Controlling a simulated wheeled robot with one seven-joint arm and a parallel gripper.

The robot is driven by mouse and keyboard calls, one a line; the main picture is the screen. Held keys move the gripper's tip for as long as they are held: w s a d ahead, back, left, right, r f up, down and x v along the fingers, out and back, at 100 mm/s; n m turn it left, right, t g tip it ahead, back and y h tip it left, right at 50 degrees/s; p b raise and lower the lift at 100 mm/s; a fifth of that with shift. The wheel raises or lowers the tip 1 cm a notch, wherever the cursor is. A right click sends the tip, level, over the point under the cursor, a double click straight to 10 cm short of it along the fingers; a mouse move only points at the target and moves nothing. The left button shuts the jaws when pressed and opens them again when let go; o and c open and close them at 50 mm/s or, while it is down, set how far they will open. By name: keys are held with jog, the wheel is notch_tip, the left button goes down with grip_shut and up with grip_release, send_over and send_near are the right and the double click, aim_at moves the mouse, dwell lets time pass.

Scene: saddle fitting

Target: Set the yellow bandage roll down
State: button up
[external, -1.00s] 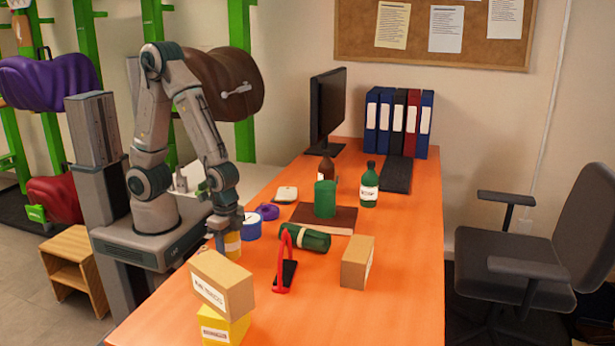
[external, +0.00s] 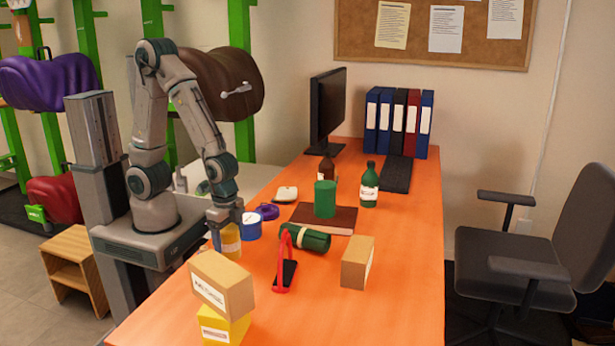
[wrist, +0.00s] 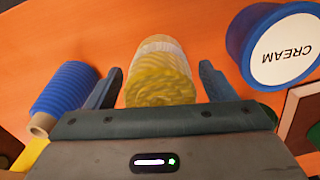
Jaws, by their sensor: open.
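The yellow bandage roll (external: 231,241) stands upright on the orange table near its left edge, partly hidden behind a cardboard box. In the wrist view the roll (wrist: 160,78) lies between my fingers, with a gap on each side. My gripper (external: 225,220) is open, just above and around the top of the roll, and does not hold it. The roll's base is partly hidden in the external view.
A blue ridged roll (wrist: 66,88) is close by one finger. A blue cream jar (external: 250,227) is on the other side. The front right table is clear.

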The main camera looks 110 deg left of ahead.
notch_tip(320, 180, up, 10)
jog(key=shift+s+a+f+p, duration=0.1)
jog(key=shift+p, duration=0.5)
jog(key=s+a+r+n+t, duration=0.1)
jog(key=s+a+r+t, duration=0.1)
jog(key=s+a+r, duration=0.4)
jog(key=shift+s+r+n+t, duration=0.3)
jog(key=shift+s+r, duration=0.05)
jog(key=shift+s, duration=0.3)
jog(key=shift+r, duration=0.15)
jog(key=shift+w+p+v, duration=0.15)
jog(key=shift+p+v, duration=0.5)
jog(key=shift+w+p+v, duration=0.15)
jog(key=shift+p+v, duration=0.45)
jog(key=shift+p, duration=0.05)
jog(key=shift+r, duration=0.1)
